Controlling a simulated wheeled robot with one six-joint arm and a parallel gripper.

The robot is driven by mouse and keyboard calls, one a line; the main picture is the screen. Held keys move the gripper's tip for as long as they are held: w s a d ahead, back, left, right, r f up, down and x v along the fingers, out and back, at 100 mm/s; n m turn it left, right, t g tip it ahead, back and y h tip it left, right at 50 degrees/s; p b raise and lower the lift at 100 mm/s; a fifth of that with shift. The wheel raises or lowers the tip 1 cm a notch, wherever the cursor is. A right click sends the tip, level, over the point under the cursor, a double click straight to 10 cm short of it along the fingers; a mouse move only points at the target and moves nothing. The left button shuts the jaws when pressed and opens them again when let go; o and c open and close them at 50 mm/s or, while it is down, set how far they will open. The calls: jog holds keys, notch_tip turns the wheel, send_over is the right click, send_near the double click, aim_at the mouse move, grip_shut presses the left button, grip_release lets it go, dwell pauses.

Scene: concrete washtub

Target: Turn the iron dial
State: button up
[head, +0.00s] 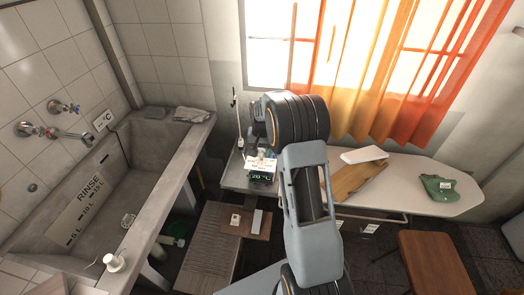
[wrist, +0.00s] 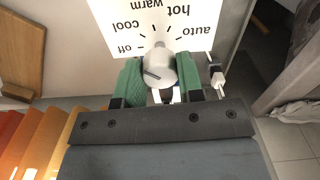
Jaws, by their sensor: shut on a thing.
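The iron dial (wrist: 158,68) is a pale metal knob in front of a white label plate (wrist: 120,20). The plate reads off, cool, warm, hot and auto, upside down in the wrist view. A dark line on the knob lies towards its left side, on the side of "off"; I cannot tell exactly which mark it points at. My gripper (wrist: 162,82) has green finger pads, one on each side of the knob, shut on it.
An ironing board (head: 430,200) holds a folded green cloth (head: 438,187), a wooden board (head: 358,180) and a white slab (head: 364,155). A concrete washtub (head: 165,165) stands at the left. Orange curtains (head: 400,70) hang behind. A brown stool (head: 432,262) stands at the lower right.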

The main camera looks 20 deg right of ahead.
aim_at(262, 151)
jog(key=o, duration=0.9)
jog(key=shift+o, duration=0.2)
jog(key=shift+r, duration=0.1)
notch_tip(262, 151, up, 14)
jog(key=shift+f, duration=0.2)
jog(key=s+a+n+t, duration=0.1)
jog(key=s+a+n, duration=0.2)
jog(key=s, duration=0.9)
jog(key=s+a+n+t, duration=0.2)
jog(key=s+a, duration=0.6)
jog(key=s, duration=0.4)
jog(key=shift+s+n+t, duration=0.25)
jog(key=shift+n+t, duration=0.05)
jog(key=shift+n, duration=0.1)
